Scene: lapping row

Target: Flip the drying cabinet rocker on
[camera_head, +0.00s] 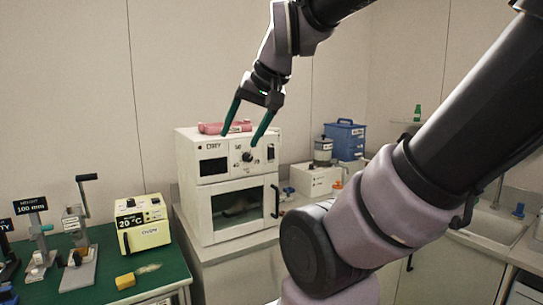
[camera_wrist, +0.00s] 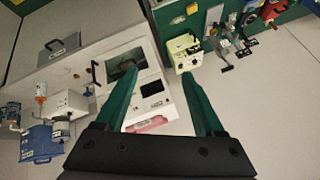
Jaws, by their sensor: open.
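The drying cabinet (camera_head: 228,185) is a white box with a glazed door (camera_head: 238,206) and a dark handle, standing on the grey counter. Its upper panel has a dark display, a round knob (camera_head: 248,157) and a dark rocker (camera_head: 271,153) at the right end. I cannot tell which way the rocker is tipped. My gripper (camera_head: 240,139) has two green fingers, open and empty, in front of the cabinet's upper part, left of the rocker in the head view. In the wrist view the cabinet (camera_wrist: 165,108) appears upside down behind my gripper (camera_wrist: 159,70); I cannot make out the rocker there.
A pink item (camera_head: 223,127) lies on the cabinet top. A yellow 20 °C unit (camera_head: 142,222) and a lever stand (camera_head: 78,245) are on the green bench to the left. A white box (camera_head: 316,180) and blue container (camera_head: 345,140) stand to the right, with a sink (camera_head: 492,222) beyond.

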